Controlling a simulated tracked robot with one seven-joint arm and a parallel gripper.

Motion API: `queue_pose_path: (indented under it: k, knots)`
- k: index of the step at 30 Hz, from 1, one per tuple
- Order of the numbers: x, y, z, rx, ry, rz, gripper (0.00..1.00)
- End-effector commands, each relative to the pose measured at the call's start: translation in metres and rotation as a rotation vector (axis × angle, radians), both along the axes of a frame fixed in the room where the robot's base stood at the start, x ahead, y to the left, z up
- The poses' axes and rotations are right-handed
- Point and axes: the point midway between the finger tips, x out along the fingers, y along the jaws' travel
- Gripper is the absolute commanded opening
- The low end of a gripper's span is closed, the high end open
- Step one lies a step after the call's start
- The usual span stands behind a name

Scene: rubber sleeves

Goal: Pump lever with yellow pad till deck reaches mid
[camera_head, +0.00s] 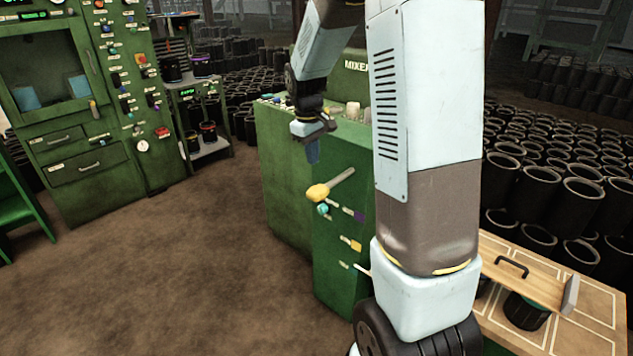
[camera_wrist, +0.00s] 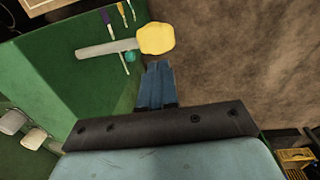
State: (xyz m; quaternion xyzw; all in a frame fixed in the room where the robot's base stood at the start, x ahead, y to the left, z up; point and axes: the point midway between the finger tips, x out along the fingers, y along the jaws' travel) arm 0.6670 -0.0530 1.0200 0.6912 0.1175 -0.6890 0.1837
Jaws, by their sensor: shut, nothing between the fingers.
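A grey lever with a yellow pad (camera_head: 318,192) sticks out from the front of the green mixer cabinet (camera_head: 285,180) in the head view. In the wrist view the yellow pad (camera_wrist: 156,38) is at the top centre, with the grey lever (camera_wrist: 106,48) running left from it to the cabinet. My gripper (camera_head: 313,157) is shut and empty, its blue fingers pointing down above the lever. In the wrist view my gripper (camera_wrist: 157,70) shows just below the pad in the picture, with a gap between them. The deck cannot be made out.
A teal knob (camera_head: 323,209) sits just under the pad, with purple and yellow handles (camera_head: 352,244) lower on the cabinet. A wooden table (camera_head: 590,300) stands at the right, and rows of black sleeves (camera_head: 560,200) fill the back right. The brown floor left of the cabinet is clear.

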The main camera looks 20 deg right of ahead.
Motion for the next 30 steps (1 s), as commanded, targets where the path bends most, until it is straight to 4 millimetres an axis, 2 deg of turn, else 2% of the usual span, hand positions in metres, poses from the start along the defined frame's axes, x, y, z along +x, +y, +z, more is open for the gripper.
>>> queue_pose_path:
  k: [6, 12, 24, 30]
  knots:
    - [0.005, -0.012, 0.031, 0.061, 0.016, 0.007, 0.0]
    - [0.006, -0.015, 0.044, 0.088, 0.023, 0.016, 0.0]
    - [0.006, -0.015, 0.045, 0.091, 0.025, 0.019, 0.0]
    - [0.006, -0.016, 0.029, 0.092, 0.029, 0.019, 0.0]
